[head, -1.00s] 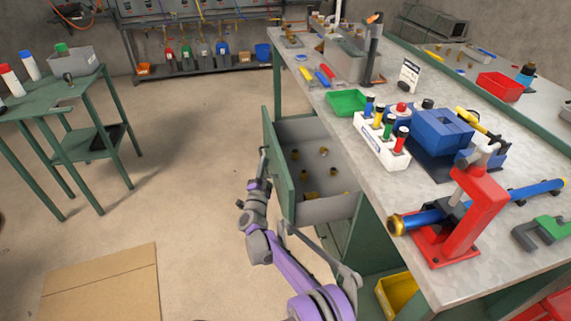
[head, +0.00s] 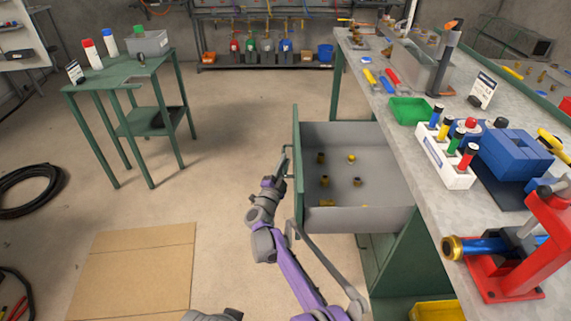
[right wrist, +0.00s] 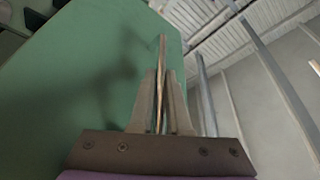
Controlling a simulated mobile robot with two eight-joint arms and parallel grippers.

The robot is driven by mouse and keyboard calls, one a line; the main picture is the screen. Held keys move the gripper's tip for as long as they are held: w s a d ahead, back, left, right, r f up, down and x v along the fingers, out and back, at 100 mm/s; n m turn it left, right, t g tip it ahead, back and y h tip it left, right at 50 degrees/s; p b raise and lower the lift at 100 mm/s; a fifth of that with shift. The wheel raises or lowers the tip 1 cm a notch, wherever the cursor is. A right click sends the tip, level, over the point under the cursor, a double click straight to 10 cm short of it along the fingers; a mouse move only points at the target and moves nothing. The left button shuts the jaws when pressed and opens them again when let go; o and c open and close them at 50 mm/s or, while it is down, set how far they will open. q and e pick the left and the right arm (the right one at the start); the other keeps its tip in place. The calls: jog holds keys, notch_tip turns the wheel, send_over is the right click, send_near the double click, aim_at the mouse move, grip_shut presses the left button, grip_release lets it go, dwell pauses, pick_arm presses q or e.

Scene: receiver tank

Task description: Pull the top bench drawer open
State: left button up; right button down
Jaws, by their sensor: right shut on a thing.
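The top bench drawer (head: 360,212) is pulled well out from the bench, with grey walls and a green front panel (head: 298,165). Several small brass fittings (head: 326,203) lie inside it. My right gripper (head: 284,168) is at the outer side of the green front, shut on the drawer handle. In the right wrist view the fingers (right wrist: 162,105) close around the thin handle bar (right wrist: 162,55), beside the green panel (right wrist: 95,75). The fingers hide most of the handle.
A green side table (head: 130,75) stands left.

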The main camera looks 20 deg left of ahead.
jog(key=c, duration=0.9)
grip_release()
jog(key=shift+s, duration=0.1)
jog(key=p+v, duration=0.1)
jog(key=v, duration=0.9)
jog(key=shift+s+f+p, duration=0.1)
jog(key=shift+s+p, duration=0.2)
jog(key=shift+p, duration=0.1)
